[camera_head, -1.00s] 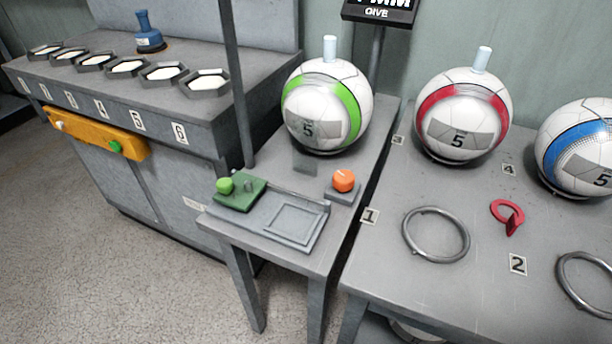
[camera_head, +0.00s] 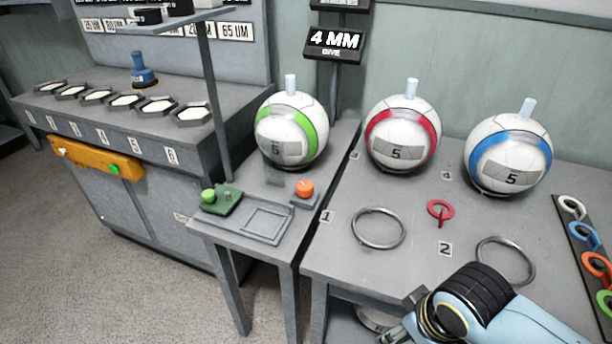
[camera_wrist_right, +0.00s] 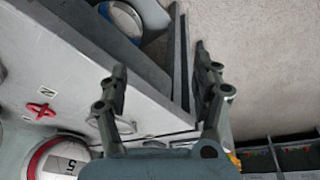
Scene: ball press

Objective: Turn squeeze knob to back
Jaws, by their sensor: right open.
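An orange round knob (camera_head: 304,187) sits on a small grey base on the narrow grey stand. A green knob (camera_head: 208,195) sits on a green block (camera_head: 226,203) to its left. I cannot tell which one is the squeeze knob. A white ball with a green band (camera_head: 291,130) stands behind them. My right gripper (camera_wrist_right: 160,58) is open and empty in the right wrist view. In the head view my right arm comes in at the bottom right, with the gripper partly cut off low in front of the right table. My left gripper is not in view.
The right table (camera_head: 330,262) carries balls with a red band (camera_head: 403,127) and a blue band (camera_head: 508,155), metal rings (camera_head: 378,229) and a red key-like piece (camera_head: 440,211). A thin post (camera_head: 213,100) rises left of the stand. A sign (camera_head: 334,42) reads "4 MM GIVE".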

